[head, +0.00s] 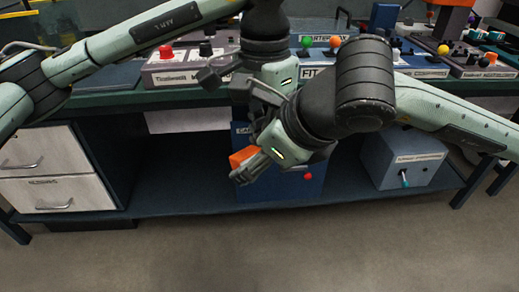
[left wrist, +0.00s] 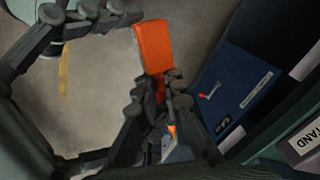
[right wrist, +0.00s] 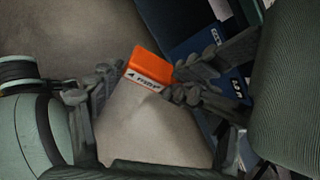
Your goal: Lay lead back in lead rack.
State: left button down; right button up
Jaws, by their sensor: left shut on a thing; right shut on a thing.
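An orange block with a white label (right wrist: 148,74) lies between the fingers of my right gripper (right wrist: 142,83) in the right wrist view; the lettering is too small to read surely. In the left wrist view, the fingers of my left gripper (left wrist: 155,103) close around the lower end of this orange block (left wrist: 155,45). In the head view the block (head: 241,157) shows beside my right gripper (head: 245,173), in front of the lower shelf. My left gripper (head: 252,98) is partly hidden there. I cannot make out a separate lead or a labelled lead rack.
A blue box (head: 295,187) stands on the dark lower shelf (head: 180,213) behind my grippers. A grey-blue box with a small switch (head: 404,160) stands right. White drawers (head: 60,190) are at left. The bench above holds labelled panels (head: 185,70). The floor in front is clear.

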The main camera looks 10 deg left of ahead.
pick_arm(q)
jog(key=c, duration=1.6)
grip_release()
jog(key=shift+s, duration=0.15)
